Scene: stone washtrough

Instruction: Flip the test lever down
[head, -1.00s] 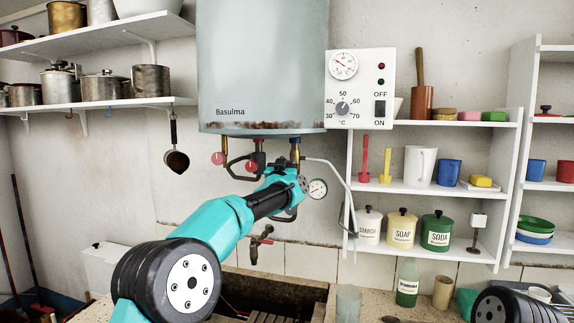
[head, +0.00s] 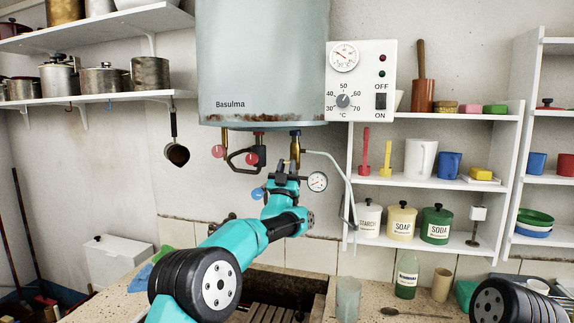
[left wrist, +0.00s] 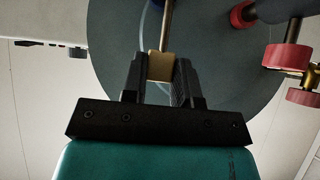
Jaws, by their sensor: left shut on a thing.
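My left gripper (head: 284,171) points up beneath the grey water heater (head: 262,70), close under the brass fitting (head: 295,152). In the left wrist view its two black fingers (left wrist: 160,82) are shut on a small brass piece (left wrist: 160,66), below a thin brass rod or pipe. I cannot tell whether this piece is the test lever; no separate lever shows clearly. A round pressure gauge (head: 317,181) sits just right of the gripper. My right gripper is not in view.
Red knobs (head: 218,151) hang left of the brass fitting, with a blue knob (head: 257,193) lower down. A grey pipe (head: 340,170) bends down on the right. The control box (head: 360,80) and shelves (head: 425,186) stand further right. The stone trough lies below.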

